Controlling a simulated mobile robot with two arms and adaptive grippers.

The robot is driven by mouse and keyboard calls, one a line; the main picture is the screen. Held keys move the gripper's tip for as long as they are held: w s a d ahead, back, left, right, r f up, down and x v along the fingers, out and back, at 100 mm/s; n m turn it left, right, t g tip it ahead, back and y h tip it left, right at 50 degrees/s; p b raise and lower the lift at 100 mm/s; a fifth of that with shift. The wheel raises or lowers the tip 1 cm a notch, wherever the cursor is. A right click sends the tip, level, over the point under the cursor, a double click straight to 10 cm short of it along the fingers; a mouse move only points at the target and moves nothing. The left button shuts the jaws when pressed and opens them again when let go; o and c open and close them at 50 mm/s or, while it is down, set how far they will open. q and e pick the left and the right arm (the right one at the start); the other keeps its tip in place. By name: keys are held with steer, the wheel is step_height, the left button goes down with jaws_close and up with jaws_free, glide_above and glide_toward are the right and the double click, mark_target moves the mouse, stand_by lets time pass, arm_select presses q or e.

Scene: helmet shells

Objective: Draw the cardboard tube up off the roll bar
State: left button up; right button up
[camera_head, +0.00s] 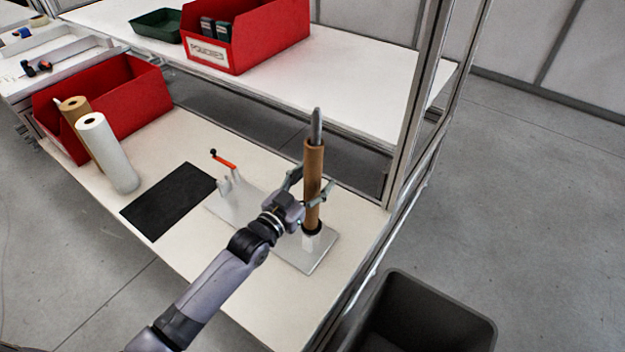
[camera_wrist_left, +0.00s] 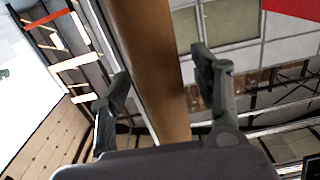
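The brown cardboard tube (camera_head: 313,160) stands upright around the grey roll bar, whose tip (camera_head: 316,122) sticks out above it. The tube's lower end is near a dark collar on the pale base plate (camera_head: 300,258). My left gripper (camera_head: 311,188) reaches the tube's lower half, with one finger on each side. In the left wrist view the tube (camera_wrist_left: 155,60) runs between the two fingers (camera_wrist_left: 162,70), with gaps showing beside it, so the gripper looks open around it. My right gripper is not in view.
A small fixture with an orange-red handle (camera_head: 224,160) stands left of the tube. A black mat (camera_head: 168,200), a white roll (camera_head: 108,152) and a red bin (camera_head: 135,95) lie farther left. An upper shelf (camera_head: 350,75) and frame post (camera_head: 415,105) are close behind. A dark bin (camera_head: 425,315) stands lower right.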

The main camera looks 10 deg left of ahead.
arm_select(q)
steer(key=c, duration=1.2)
steer(key=r+p, duration=1.3)
steer(key=r, duration=0.1)
steer(key=shift+s+d, duration=0.1)
steer(key=shift+d, duration=0.15)
stand_by(0.4)
steer(key=shift+r+p, duration=0.1)
steer(key=shift+p, duration=0.2)
steer(key=r+p, duration=0.8)
steer(key=r, duration=0.1)
steer(key=r+p, duration=0.5)
steer(key=shift+s+d, duration=0.1)
steer(key=shift+d, duration=0.15)
steer(key=shift+f, duration=0.1)
stand_by(0.4)
step_height(320, 180, up, 13)
glide_above(312, 136)
steer(key=d, duration=0.1)
steer(key=shift+w+d+f, duration=0.1)
steer(key=shift+w+f, duration=0.05)
steer(key=shift+w, duration=0.15)
stand_by(0.7)
